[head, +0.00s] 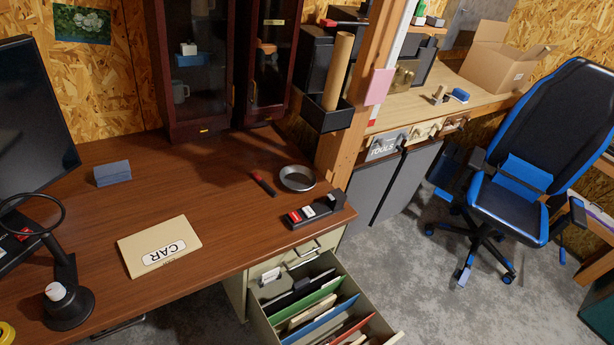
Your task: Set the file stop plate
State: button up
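The file drawer (257,318) stands pulled open under the right end of the desk. It holds several upright files, among them a green one (308,296), a blue one (321,321) and a red one. A dark upright piece (300,287) shows near its back end; I cannot tell whether this is the stop plate. A tan folder marked CAR (160,246) lies flat on the desk, left of the drawer. My gripper is not in view.
The brown desk (215,215) carries a round metal dish (297,178), a black tray (314,212), a blue-grey block (112,173) and a monitor (35,120). A wooden post (352,100) rises behind the desk's right end. A blue-black chair (515,205) stands right; grey floor between is clear.

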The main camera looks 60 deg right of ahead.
aim_at(297, 298)
jog(key=u, duration=0.15)
jog(key=k, duration=1.2)
jog(key=z, duration=1)
jog(key=i, duration=0.7)
jog(key=u, duration=0.6)
